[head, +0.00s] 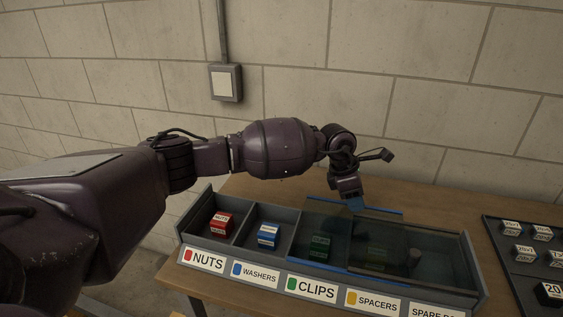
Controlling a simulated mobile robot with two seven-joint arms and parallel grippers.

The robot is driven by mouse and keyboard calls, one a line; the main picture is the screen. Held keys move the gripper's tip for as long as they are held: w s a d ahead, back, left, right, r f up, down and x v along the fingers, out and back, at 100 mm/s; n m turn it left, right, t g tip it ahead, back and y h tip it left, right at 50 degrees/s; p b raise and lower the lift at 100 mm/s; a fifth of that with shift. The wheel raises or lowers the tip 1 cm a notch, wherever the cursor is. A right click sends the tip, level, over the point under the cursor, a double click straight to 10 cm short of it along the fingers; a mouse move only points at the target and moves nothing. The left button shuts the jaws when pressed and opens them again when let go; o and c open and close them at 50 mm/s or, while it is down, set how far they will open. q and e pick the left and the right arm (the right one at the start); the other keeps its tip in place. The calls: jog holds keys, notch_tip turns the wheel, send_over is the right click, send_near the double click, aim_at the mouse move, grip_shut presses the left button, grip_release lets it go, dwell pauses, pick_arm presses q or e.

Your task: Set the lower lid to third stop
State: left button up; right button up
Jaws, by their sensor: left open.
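A grey compartment box (232,246) stands on the table, with labels NUTS, WASHERS, CLIPS, SPACERS and a cut-off SPARE label along its front. Dark see-through lids (330,225) cover the compartments from CLIPS to the right end, and they overlap in part, so I cannot tell clearly which is the lower one. A blue strip runs along the back edge. My left gripper (351,199) is open, pointing down at the box's back edge by the blue strip; contact is unclear. My right gripper is not in view.
NUTS holds a red block (220,222) and WASHERS a blue block (267,236), both uncovered. A green block (319,245) shows dimly under the lid. A dark tray (517,278) of labelled blocks lies at right. A block wall stands behind the table.

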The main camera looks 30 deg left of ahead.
pick_arm(q)
jog(key=shift+s+a+f, duration=0.15)
jog(key=shift+s+a, duration=0.05)
jog(key=shift+s, duration=0.05)
jog(key=s+a+p, duration=0.2)
jog(key=s+a, duration=0.1)
jog(key=a, duration=0.9)
jog(key=s+a+p, duration=0.2)
jog(key=s+a, duration=0.1)
jog(key=a, duration=0.9)
jog(key=v, duration=1)
jog(key=shift+w+b, duration=0.2)
jog(key=shift+b, duration=0.15)
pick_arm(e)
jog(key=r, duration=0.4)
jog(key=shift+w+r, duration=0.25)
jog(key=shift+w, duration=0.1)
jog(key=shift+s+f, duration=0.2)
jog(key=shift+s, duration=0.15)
